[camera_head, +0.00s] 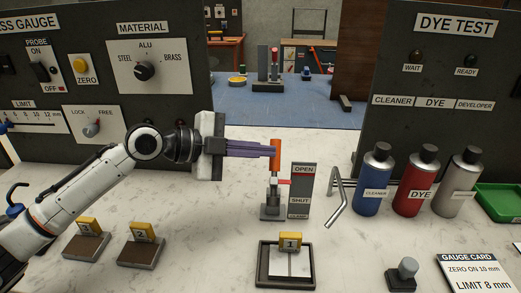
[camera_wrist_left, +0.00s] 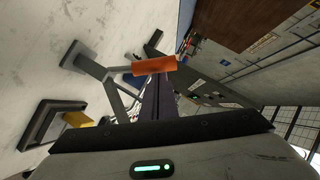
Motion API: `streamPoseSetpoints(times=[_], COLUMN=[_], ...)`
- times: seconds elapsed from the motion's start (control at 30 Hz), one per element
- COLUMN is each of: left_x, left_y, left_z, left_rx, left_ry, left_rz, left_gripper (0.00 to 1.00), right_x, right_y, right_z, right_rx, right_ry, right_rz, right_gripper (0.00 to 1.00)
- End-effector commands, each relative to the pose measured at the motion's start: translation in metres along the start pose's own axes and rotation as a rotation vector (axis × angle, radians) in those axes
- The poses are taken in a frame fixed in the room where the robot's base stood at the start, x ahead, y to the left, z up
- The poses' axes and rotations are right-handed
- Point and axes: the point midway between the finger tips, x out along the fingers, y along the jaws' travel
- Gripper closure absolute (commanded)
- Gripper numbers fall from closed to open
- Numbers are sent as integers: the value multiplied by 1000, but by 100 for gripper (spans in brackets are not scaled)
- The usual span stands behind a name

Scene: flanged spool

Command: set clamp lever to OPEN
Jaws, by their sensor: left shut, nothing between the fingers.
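The clamp lever has an upright orange handle (camera_head: 275,147) on a grey post and base. Beside it stands a plate marked OPEN above and SHUT below (camera_head: 302,190). A small red pointer (camera_head: 283,181) sticks out between the two words, nearer OPEN. My left gripper (camera_head: 270,151) comes in level from the left, shut and empty, its purple fingertips at the handle's left side. In the left wrist view the orange handle (camera_wrist_left: 155,66) lies across just beyond the finger ends (camera_wrist_left: 157,85); I cannot tell whether they touch. My right gripper is out of view.
A tray with yellow block 1 (camera_head: 290,241) lies in front of the clamp. A bent metal stand (camera_head: 338,204) and the cleaner (camera_head: 374,180), dye (camera_head: 420,181) and developer bottles stand to the right. Gauge panel (camera_head: 88,70) is behind my arm. Two numbered blocks sit at front left.

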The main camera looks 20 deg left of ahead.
Motion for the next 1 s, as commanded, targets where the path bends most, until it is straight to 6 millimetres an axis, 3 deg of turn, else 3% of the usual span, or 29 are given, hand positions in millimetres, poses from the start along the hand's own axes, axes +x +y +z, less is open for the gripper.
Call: streamPoseSetpoints(times=[0.47, 0.67, 0.77, 1.0], left_x=[2, -6, -14, -70], left_y=[0, -6, -12, -4], left_z=[3, -15, -31, -23], left_rx=[-34, -29, -25, -27], left_ry=[1, 9, 17, 11], left_rz=[24, 28, 32, 34], left_gripper=[100, 100, 100, 100], right_x=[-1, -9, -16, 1], right_y=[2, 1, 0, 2], right_z=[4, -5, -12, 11], right_rx=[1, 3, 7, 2], right_ry=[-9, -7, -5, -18], right_rz=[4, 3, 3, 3], right_gripper=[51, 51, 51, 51])
